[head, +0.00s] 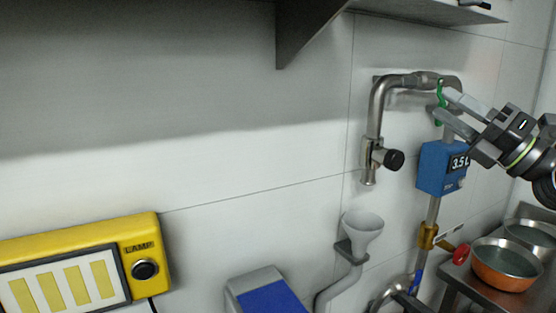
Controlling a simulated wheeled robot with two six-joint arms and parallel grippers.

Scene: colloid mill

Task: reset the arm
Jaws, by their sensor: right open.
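My right gripper (442,104) comes in from the right side of the head view. Its two grey fingers are apart and point left, close to a green handle (441,93) on the steel wall pipe (378,105). In this view the fingertips overlap the pipe area near the handle; I cannot tell whether they touch it. Nothing shows held between the fingers. My left gripper is not in view.
A blue box marked 3.5L (434,168) sits on a vertical pipe below the gripper. A funnel (361,231), a yellow lamp panel (140,233), an orange-sided bowl (497,277) and a shelf bracket (305,28) surround it. The wall at left centre is bare.

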